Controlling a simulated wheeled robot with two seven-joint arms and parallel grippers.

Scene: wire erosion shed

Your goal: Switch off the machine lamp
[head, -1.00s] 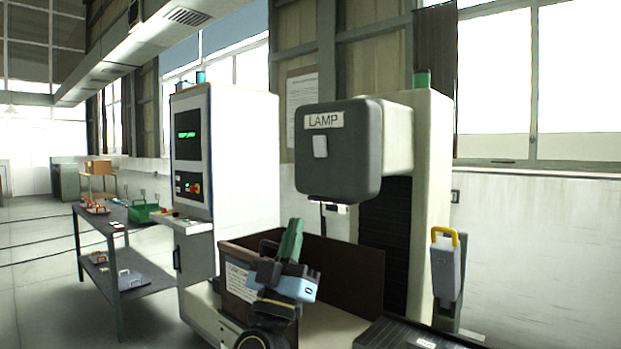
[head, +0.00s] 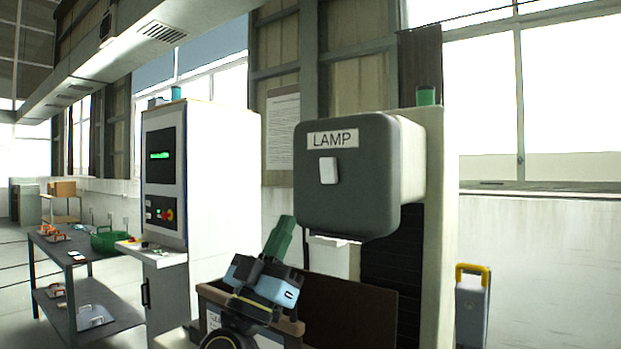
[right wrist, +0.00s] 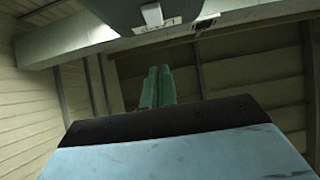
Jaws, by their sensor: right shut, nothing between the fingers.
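The machine head is a dark grey rounded box (head: 345,205) with a label reading LAMP (head: 333,139). Below the label is a white rocker switch (head: 328,170); from the picture I cannot tell its position. In the right wrist view the switch (right wrist: 152,14) shows at the top, on the grey face. My right gripper (head: 284,228) has green fingers, shut and empty, pointing up. In the head view it is below and left of the switch, apart from it. The fingers also show in the right wrist view (right wrist: 158,87). My left gripper is not in view.
A white control cabinet (head: 222,170) with a screen and red button stands left of the machine head. A brown open-topped tank (head: 350,310) is below the head. A grey table (head: 100,275) with trays stands at the left. A grey case with a yellow handle (head: 472,305) is at right.

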